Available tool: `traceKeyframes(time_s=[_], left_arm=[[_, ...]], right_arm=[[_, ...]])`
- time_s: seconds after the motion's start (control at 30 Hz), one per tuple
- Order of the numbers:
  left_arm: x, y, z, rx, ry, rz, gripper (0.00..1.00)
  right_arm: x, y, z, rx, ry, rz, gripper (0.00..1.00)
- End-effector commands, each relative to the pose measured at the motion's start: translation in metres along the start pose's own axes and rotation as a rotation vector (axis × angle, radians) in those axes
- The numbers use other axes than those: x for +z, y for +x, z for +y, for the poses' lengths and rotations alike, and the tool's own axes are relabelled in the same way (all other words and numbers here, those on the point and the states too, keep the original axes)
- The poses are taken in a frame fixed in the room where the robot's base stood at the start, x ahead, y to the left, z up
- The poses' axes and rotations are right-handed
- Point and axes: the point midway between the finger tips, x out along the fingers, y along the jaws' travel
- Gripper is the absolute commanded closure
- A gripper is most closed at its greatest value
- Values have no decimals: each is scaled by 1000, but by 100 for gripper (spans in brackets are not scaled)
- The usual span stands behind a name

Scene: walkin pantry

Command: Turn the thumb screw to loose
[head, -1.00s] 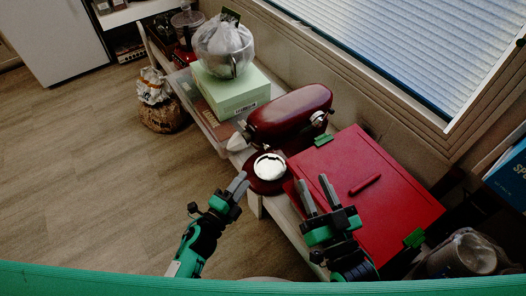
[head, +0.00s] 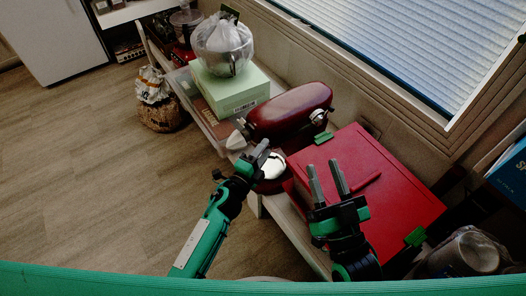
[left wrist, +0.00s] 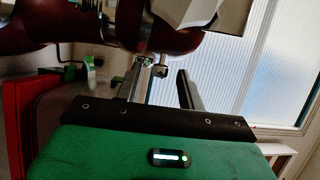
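A dark red stand mixer (head: 290,112) stands on the low shelf, with a bright metal bowl or plate (head: 275,166) at its base. In the left wrist view, a small metal knob (left wrist: 159,72), which looks like the thumb screw, hangs at the underside of the mixer head (left wrist: 165,38). My left gripper (head: 260,155) is in front of the mixer, below its head. In the left wrist view its fingers (left wrist: 166,82) are apart, with the knob showing between them; contact cannot be told. My right gripper (head: 326,180) is open and empty over the red box.
A large red box (head: 390,205) with green clips and a red bar-like handle (head: 366,182) lies right of the mixer. A pale green box (head: 230,92) with a wrapped bowl (head: 223,45) stands left. The window is behind.

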Motion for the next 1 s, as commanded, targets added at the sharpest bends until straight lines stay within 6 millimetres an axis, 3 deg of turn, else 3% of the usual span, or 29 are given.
traceKeyframes(time_s=[0.07,0.27,0.3,0.5,0.77,1.0], left_arm=[[0,0,0,0,0,0,61],[0,0,0,0,0,0,98],[0,0,0,0,0,0,100],[0,-1,2,-4,-3,0,100],[0,-1,5,-32,-16,3,100],[0,-1,6,-65,-30,4,100]], right_arm=[[0,0,0,0,0,1,64],[0,0,0,1,1,-2,64],[0,0,0,2,2,-2,64],[-3,0,0,3,1,24,64],[-57,6,7,-4,-41,329,64],[-104,-5,10,-21,-83,624,64]])
